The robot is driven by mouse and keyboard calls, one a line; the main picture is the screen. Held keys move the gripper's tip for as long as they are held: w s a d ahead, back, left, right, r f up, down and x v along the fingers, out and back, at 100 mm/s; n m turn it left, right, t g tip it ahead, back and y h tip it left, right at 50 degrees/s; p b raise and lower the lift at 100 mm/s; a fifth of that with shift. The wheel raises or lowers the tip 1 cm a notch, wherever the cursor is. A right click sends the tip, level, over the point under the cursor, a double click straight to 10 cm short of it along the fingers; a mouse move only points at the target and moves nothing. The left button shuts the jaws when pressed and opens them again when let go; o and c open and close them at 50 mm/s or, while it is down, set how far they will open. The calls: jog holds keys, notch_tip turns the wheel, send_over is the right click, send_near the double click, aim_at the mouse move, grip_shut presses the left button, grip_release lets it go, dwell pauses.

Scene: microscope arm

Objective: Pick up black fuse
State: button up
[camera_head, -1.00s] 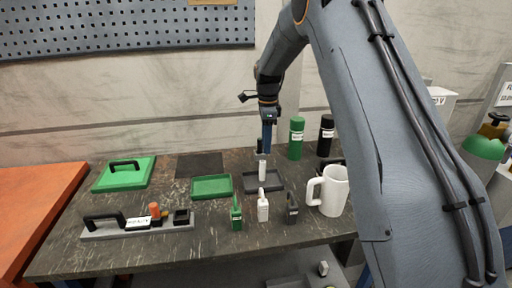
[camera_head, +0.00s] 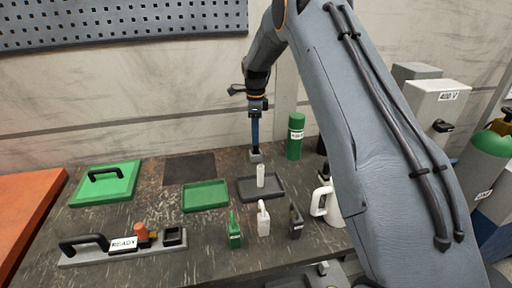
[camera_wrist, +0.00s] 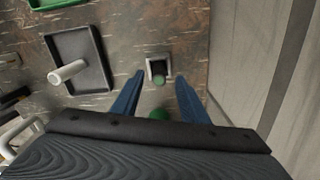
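No thing can be surely told as the black fuse. A small square grey holder with a dark opening (camera_head: 256,157) stands behind the dark tray; the wrist view shows this holder (camera_wrist: 149,64) too, with a small round green thing at its lower edge. A dark upright cylinder (camera_head: 321,145) is mostly hidden behind my arm. My gripper (camera_head: 254,146) points down over the holder. In the wrist view its two blue fingers (camera_wrist: 159,77) are apart, with the holder in line between the tips. Nothing is held between them, and the height above the holder is unclear.
The dark tray (camera_head: 279,193) has a white cylinder (camera_head: 260,176) in it. A green canister (camera_head: 296,140) stands right of my gripper. Green, white and black bottles stand in front, with a white mug (camera_head: 332,208) to their right. The wall is close behind.

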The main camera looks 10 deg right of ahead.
aim_at(256, 148)
jog(key=shift+s+d+f+p, duration=0.1)
jog(key=shift+f+p, duration=1.15)
jog(key=shift+f, duration=1.05)
grip_shut()
